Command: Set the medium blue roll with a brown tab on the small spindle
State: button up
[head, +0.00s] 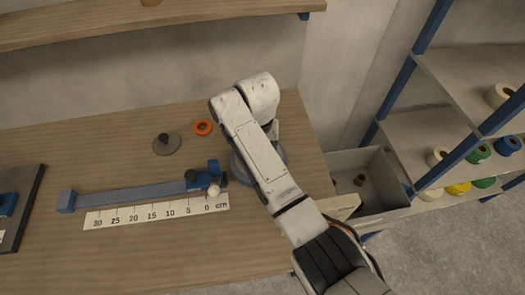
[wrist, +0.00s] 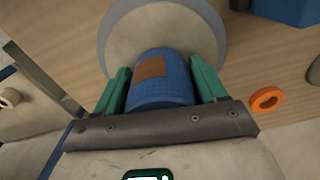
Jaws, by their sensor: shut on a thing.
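The blue roll (wrist: 160,92) with a brown tab (wrist: 152,68) sits between the two green fingers of my gripper (wrist: 160,82) in the wrist view. The gripper is shut on it. In the head view my arm hides both the roll and the fingers. A grey disc with a short dark post, which looks like a spindle (head: 166,145), stands on the table left of my arm. Its post is bare. Whether it is the small one I cannot tell. A round pale disc with a grey rim (wrist: 116,38) lies beyond the roll; its rim also shows under my arm in the head view (head: 239,168).
An orange ring (head: 203,127) lies near the spindle; it also shows in the wrist view (wrist: 267,99). A blue bar fixture (head: 135,194) and a cm ruler (head: 155,211) lie at the front left. A grey bin (head: 375,163) and a shelf with several rolls (head: 440,130) stand right.

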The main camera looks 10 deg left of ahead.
jog(key=shift+a, duration=0.1)
jog(key=shift+f, duration=0.1)
jog(key=o, duration=1.2)
jog(key=shift+r+p, duration=1.75)
jog(key=shift+r, duration=4.45)
